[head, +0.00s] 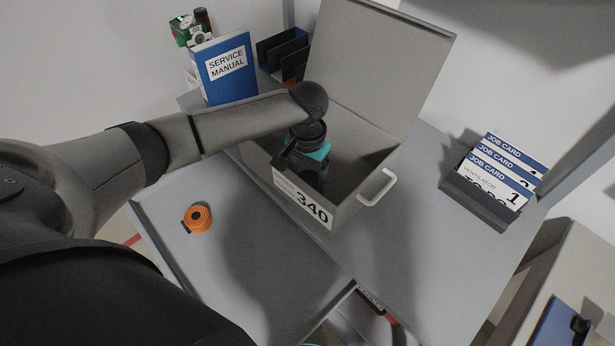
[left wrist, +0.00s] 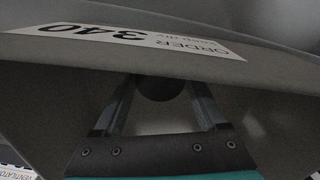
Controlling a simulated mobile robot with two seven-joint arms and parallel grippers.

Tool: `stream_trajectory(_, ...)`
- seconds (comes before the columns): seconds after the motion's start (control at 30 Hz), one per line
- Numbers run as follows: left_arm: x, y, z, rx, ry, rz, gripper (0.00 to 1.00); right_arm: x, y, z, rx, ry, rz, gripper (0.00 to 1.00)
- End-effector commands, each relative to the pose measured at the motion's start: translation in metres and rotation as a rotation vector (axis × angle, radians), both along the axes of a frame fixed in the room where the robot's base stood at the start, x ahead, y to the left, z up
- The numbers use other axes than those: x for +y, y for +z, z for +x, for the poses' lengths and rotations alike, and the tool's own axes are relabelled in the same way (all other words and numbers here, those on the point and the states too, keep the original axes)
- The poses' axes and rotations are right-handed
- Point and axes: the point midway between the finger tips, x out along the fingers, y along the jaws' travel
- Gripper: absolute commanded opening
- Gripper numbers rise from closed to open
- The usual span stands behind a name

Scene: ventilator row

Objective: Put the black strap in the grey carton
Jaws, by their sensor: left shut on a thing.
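The grey carton (head: 349,210) stands open on the table with its lid (head: 380,60) tilted up behind it and a label reading 340 on its front. My left gripper (head: 309,172) points down into the carton, just behind the front wall. Its fingertips are hidden in the head view. In the left wrist view my left gripper (left wrist: 160,92) is shut on a dark round thing, the black strap (left wrist: 160,88), beside the carton's labelled wall (left wrist: 60,48). The strap does not show in the head view. My right gripper is not in view.
An orange strap roll (head: 198,218) lies on the grey surface at front left. A blue service manual (head: 223,68) stands at back left. A job card rack (head: 480,200) stands to the right. The table between carton and rack is clear.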

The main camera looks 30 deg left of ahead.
Motion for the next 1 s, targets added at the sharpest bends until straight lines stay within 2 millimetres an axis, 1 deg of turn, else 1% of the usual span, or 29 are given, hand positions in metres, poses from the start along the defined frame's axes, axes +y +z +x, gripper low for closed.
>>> stream_trajectory(0.17, 0.0, -0.002, 0.0, 0.001, 0.001, -0.001, 0.17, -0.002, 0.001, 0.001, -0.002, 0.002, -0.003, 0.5)
stream_trajectory(0.2, 0.0, -0.002, 0.0, 0.0, 0.001, -0.001, 0.78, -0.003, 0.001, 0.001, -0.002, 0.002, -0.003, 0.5)
stream_trajectory(0.4, 0.0, -0.002, 0.0, 0.0, 0.001, 0.0, 1.0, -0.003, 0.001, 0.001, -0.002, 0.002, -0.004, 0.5)
stream_trajectory(0.63, 0.0, -0.001, 0.0, -0.001, 0.001, 0.0, 1.0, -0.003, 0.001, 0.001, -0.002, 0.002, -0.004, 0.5)
stream_trajectory(0.73, 0.0, 0.004, 0.001, -0.002, 0.0, 0.0, 1.0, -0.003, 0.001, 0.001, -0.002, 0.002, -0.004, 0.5)
stream_trajectory(0.87, 0.0, 0.025, 0.001, -0.004, 0.001, -0.001, 1.0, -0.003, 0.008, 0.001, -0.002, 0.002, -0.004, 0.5)
stream_trajectory(1.0, 0.0, 0.057, 0.001, -0.004, 0.0, -0.001, 1.0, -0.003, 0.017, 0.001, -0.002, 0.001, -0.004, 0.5)
